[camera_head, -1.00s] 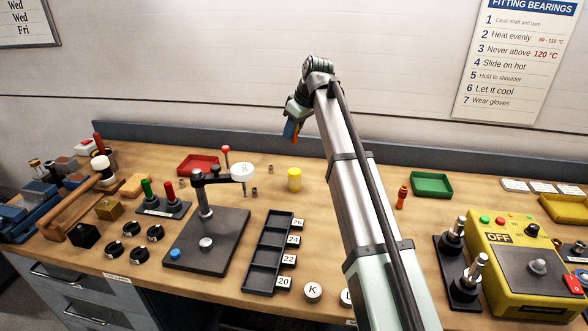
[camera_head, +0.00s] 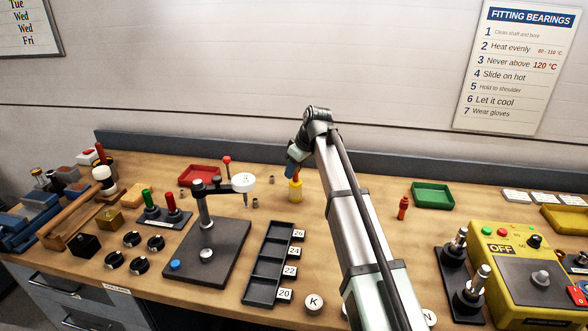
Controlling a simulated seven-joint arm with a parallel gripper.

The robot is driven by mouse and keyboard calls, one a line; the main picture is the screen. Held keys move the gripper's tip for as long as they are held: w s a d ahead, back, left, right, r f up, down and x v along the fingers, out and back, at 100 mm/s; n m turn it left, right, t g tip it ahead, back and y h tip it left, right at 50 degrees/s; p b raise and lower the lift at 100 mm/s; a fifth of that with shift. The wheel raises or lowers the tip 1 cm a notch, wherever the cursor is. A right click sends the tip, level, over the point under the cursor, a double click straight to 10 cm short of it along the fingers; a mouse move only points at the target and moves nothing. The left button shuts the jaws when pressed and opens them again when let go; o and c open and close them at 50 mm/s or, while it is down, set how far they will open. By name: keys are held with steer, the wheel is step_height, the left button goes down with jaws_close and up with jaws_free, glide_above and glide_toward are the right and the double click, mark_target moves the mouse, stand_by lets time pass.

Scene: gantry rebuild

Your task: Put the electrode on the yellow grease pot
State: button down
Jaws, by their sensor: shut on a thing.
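The yellow grease pot (camera_head: 296,194) stands upright on the bench, right of the white dial. The electrode's lower end is at the pot's top. I cannot tell whether it touches.
A black stand with a dial (camera_head: 244,182) is close to the left of the pot. A red tray (camera_head: 200,175) and a green tray (camera_head: 433,195) lie at the back. A small orange-red piece (camera_head: 403,207) stands to the right. A black slotted tray (camera_head: 262,292) lies in front.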

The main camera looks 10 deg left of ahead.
steer(key=c, duration=0.8)
jaws_free()
steer(key=shift+c, duration=0.2)
steer(key=v, duration=1.2)
steer(key=shift+r, duration=0.1)
